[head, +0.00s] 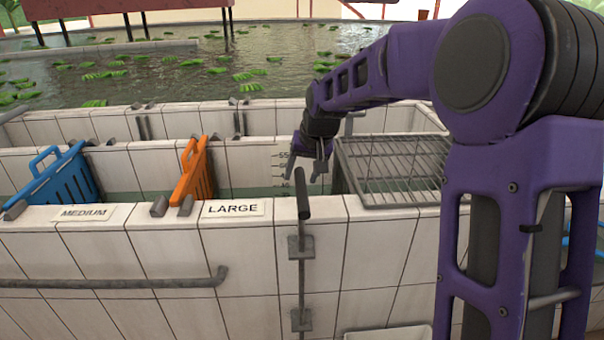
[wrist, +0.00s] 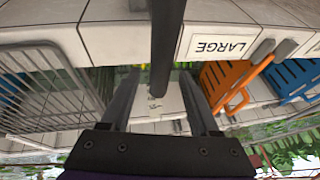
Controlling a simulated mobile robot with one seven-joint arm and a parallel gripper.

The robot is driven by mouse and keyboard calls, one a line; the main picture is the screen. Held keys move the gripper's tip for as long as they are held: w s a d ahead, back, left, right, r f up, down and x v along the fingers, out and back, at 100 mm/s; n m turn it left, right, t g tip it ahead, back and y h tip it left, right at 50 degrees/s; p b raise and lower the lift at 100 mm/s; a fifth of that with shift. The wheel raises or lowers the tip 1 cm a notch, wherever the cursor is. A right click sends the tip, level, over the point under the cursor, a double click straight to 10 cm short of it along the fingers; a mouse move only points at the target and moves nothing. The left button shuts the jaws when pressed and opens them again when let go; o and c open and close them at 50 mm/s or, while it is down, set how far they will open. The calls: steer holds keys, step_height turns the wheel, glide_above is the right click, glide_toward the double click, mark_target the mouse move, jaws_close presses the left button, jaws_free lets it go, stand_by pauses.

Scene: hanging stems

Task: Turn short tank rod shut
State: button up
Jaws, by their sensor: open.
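The short tank rod (head: 302,208) is a dark grey bar mounted upright on the white tiled tank front by two brackets (head: 300,247). Its thicker top end rises above the wall's rim beside the LARGE label. In the wrist view the rod (wrist: 164,45) comes down from the top edge, its end lying in the gap between my fingers in the picture. My gripper (head: 306,170) is open and points down just beyond the rod top, over the tank. In the wrist view its two fingers (wrist: 158,95) stand on either side of the rod end. I cannot tell whether they touch it.
A wire rack (head: 395,170) lies over the tank to the right of my gripper. A long pipe (head: 130,283) runs along the front wall. Water with green leaves (head: 190,75) spreads behind.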

jaws_close()
stand_by(0.3)
stand_by(1.1)
